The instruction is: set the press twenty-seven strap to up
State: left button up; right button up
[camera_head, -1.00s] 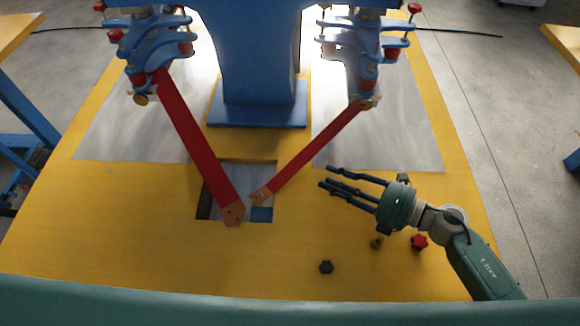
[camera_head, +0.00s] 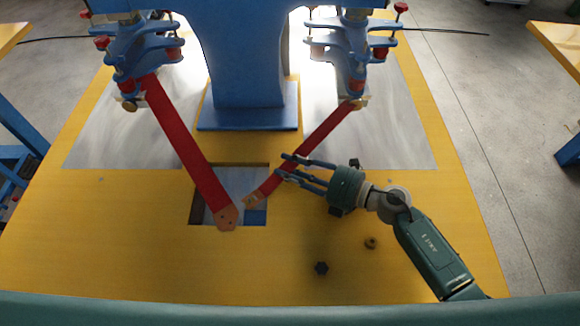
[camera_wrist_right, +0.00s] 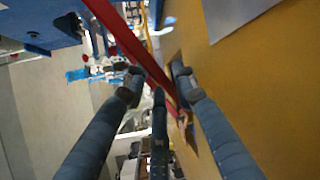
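Two red straps hang from blue clamp heads; I cannot read which is press twenty-seven. The left strap (camera_head: 180,140) runs down to an orange end (camera_head: 228,219) over the opening in the yellow table. The right strap (camera_head: 328,128) slants down-left to a tan end (camera_head: 250,201) by the same opening. My right gripper (camera_head: 283,165) is open, its fingers overlapping the lower part of the right strap. In the right wrist view a red strap (camera_wrist_right: 125,38) passes between the spread fingertips (camera_wrist_right: 158,82); contact cannot be told. My left gripper is not in view.
The yellow table (camera_head: 120,240) is clear at front left. A blue column (camera_head: 250,70) stands at the back between grey metal plates. The square opening (camera_head: 258,217) is at table middle.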

grip_shut()
jog(key=r+m+p, duration=0.1)
jog(key=r+p, duration=0.1)
jog(key=r, duration=0.1)
jog(key=a+r+m+y+p, duration=0.1)
jog(key=r, duration=0.2)
jog(key=s+r+m+p, duration=0.1)
jog(key=r+p, duration=0.1)
jog(key=r, duration=0.1)
jog(key=shift+a+y+p, duration=0.15)
jog(key=shift+y+p, duration=0.15)
jog(key=shift+p, duration=0.05)
jog(key=shift+r+m, duration=0.4)
jog(key=shift+m, duration=0.1)
grip_release()
jog(key=shift+s, duration=0.1)
jog(key=v, duration=1.2)
jog(key=shift+f, duration=0.25)
